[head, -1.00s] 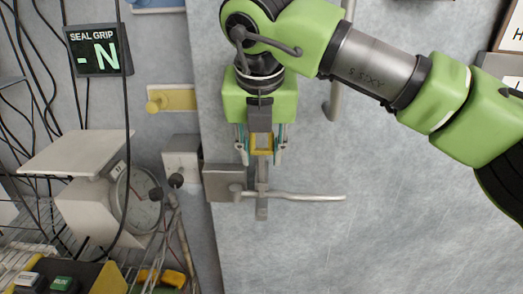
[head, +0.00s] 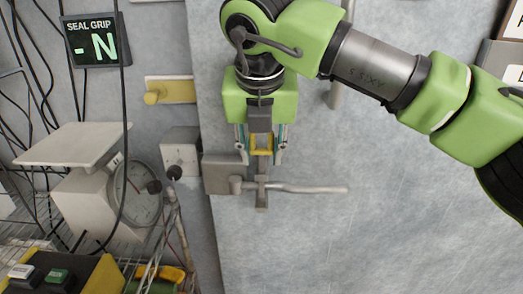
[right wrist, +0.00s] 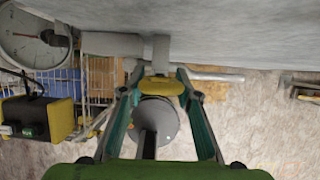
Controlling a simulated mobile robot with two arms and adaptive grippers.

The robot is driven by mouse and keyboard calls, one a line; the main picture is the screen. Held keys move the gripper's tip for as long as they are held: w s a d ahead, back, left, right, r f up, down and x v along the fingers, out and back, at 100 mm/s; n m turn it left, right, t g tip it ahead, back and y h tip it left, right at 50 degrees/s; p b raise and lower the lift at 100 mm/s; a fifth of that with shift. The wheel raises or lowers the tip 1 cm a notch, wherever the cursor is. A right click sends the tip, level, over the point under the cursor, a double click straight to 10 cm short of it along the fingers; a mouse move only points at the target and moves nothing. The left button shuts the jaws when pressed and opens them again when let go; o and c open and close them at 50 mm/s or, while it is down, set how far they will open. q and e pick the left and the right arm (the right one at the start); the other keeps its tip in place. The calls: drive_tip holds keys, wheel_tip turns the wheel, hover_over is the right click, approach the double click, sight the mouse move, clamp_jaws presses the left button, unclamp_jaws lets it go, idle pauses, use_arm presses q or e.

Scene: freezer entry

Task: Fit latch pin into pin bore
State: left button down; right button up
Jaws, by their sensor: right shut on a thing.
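My right gripper (head: 262,156) points down in front of the grey door. It is shut on a yellow piece (head: 262,143), which I take to be the head of the latch pin. The yellow piece also shows between the fingertips in the right wrist view (right wrist: 161,88). The door latch has a grey plate (head: 222,175), a long handle bar (head: 305,188) and an upright grey strip (head: 261,198) just below the gripper. I cannot make out the pin bore or whether the pin's lower end is in it. My left gripper is not in view.
The grey door (head: 400,225) is clear to the right of the latch. At left stand a dial scale (head: 95,195), a wire rack, hanging cables and a yellow button box (head: 75,275). A yellow bracket (head: 172,91) is on the wall. The sign (head: 95,42) reads "SEAL GRIP -N".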

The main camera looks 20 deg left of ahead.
sight(262, 168)
drive_tip(key=shift+f+b, duration=1.75)
drive_tip(key=shift+f, duration=0.25)
drive_tip(key=o, duration=1.3)
drive_tip(key=v, duration=1.2)
drive_tip(key=shift+s, duration=0.1)
